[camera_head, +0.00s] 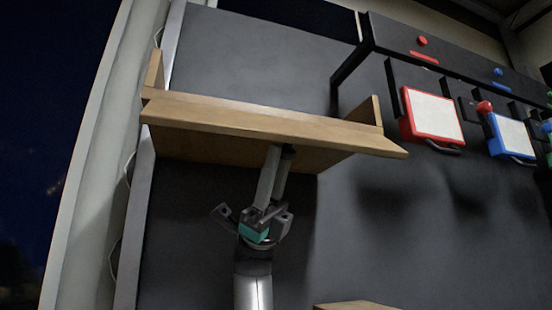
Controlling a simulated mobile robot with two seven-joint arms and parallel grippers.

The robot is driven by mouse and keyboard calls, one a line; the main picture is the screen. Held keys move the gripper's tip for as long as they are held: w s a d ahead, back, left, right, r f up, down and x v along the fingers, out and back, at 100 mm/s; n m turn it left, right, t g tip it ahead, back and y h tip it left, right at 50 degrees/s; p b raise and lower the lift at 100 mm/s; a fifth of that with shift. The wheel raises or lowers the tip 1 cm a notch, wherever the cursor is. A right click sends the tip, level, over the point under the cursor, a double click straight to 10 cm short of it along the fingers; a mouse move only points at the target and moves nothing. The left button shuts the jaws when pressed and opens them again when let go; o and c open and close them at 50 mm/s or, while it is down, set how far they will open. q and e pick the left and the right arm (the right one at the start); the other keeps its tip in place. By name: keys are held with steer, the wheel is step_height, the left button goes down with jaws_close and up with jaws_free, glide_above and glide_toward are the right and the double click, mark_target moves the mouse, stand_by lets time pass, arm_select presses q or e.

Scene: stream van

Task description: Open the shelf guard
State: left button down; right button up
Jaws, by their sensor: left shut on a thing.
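The shelf guard is a long light-wood board (215,112) along the front of a wooden shelf (195,147) on a dark grey wall. It runs across the view, sloping slightly down to the right. My left gripper (281,152) comes up from below. Its two long grey fingers reach the underside of the board near its middle and are shut on it. The fingertips are partly hidden by the board's lower edge, so the exact grip is unclear. My right gripper is not in view.
Upright wooden end pieces stand at the shelf's left (154,70) and right (368,109). A red-framed panel (434,114) and a blue-framed panel (512,136) hang on the right. Another wooden surface (355,305) shows at the bottom. The wall below the shelf is clear.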

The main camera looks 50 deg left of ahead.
arm_select(q)
steer(key=shift+w+d+f+n, duration=0.25)
steer(key=shift+d+f+n, duration=0.05)
steer(key=shift+d+f, duration=0.1)
steer(key=c, duration=1)
jaws_free()
steer(key=shift+o, duration=1)
steer(key=shift+w, duration=0.2)
steer(key=shift+o, duration=1.1)
steer(key=shift+s+a+r, duration=0.1)
steer(key=shift+s+r, duration=0.05)
steer(key=shift+s, duration=0.05)
steer(key=shift+a, duration=0.1)
steer(key=p+v, duration=0.1)
steer(key=v, duration=1.1)
steer(key=shift+p, duration=0.35)
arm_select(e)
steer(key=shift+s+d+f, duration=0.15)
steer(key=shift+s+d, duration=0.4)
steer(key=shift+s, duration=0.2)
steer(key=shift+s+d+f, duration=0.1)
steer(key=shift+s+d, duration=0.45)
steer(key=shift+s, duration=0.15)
